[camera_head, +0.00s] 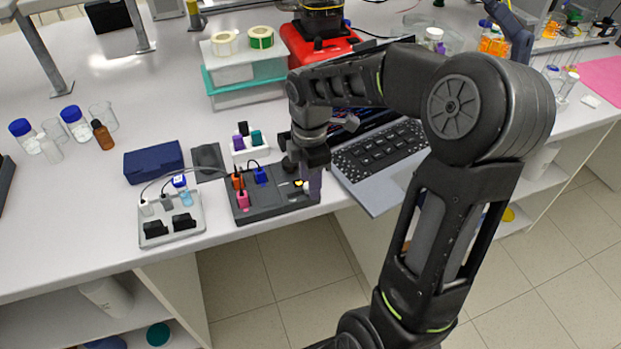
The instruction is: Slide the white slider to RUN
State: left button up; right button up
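The dark grey rig box (268,209) sits at the front edge of the bench. It carries an orange plug, a blue plug and a pink piece, with a small yellow and white spot near its right end. My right gripper (303,176) points down over that right end, at or just above its top. The fingers are small and dark here, and I cannot tell how far apart they are or whether they touch anything. I cannot make out the white slider or the RUN mark clearly; the gripper partly covers that area. My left gripper is not in view.
A blue case (153,161) and a small white rack (249,149) lie behind. An open laptop (376,163) is close on the right.

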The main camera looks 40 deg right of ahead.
notch_tip(320, 180, up, 8)
jog(key=shift+f+b, duration=0.1)
jog(key=shift+b, duration=0.35)
dwell(0.4)
